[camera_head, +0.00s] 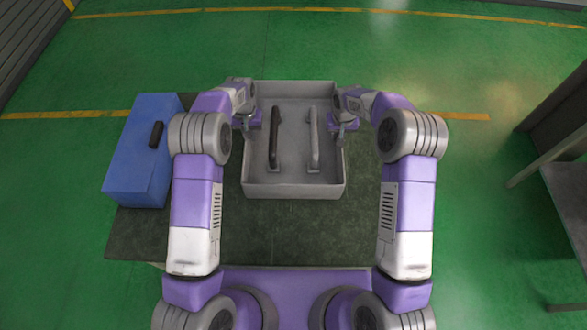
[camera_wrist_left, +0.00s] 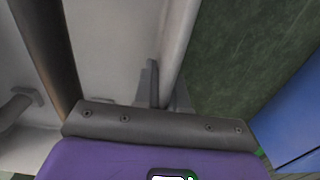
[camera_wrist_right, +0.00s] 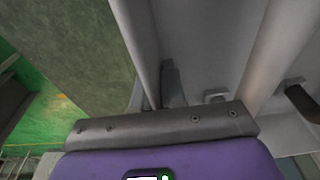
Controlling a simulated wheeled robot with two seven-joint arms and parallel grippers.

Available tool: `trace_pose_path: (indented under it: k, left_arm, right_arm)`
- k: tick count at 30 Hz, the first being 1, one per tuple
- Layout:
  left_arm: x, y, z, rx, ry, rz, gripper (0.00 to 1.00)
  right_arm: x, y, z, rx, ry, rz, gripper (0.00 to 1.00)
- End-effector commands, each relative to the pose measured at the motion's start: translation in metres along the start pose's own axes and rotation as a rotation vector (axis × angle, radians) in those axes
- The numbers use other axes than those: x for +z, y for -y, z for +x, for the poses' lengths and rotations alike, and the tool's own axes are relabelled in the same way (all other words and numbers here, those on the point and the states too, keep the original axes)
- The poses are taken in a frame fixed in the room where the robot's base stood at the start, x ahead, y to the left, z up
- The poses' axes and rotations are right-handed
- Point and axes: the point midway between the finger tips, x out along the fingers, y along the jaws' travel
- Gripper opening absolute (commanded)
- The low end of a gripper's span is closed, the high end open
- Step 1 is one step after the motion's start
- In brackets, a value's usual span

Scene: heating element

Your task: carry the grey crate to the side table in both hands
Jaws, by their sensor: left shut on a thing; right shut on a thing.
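The grey crate (camera_head: 294,191) is an open, shallow box over the dark green-topped table (camera_head: 300,235); I cannot tell whether its base touches the top. Inside it lie a dark bar-shaped handle (camera_head: 274,140) and a light grey one (camera_head: 314,140). My left gripper (camera_head: 247,124) is shut on the crate's left wall, which also shows between its fingers in the left wrist view (camera_wrist_left: 178,45). My right gripper (camera_head: 341,131) is shut on the right wall, seen in the right wrist view (camera_wrist_right: 138,40); one finger is partly hidden there.
A blue box (camera_head: 135,165) with a black handle stands on the table left of the crate, near my left arm. A grey side table (camera_head: 568,190) is at the right edge, partly out of view. Green floor (camera_head: 480,200) lies clear between the two tables.

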Motion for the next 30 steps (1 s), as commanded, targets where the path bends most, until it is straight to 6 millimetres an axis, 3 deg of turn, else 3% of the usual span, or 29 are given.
trace_pose_path:
  k: [13,30]
  left_arm:
    - [-0.001,0.000,0.003,0.001,-0.004,0.000,0.00]
    - [-0.001,0.000,0.025,0.001,-0.004,0.000,0.00]
  right_arm:
    - [-0.001,0.000,0.003,-0.001,-0.004,0.000,0.00]
    - [0.003,0.000,0.025,-0.001,-0.004,0.000,0.00]
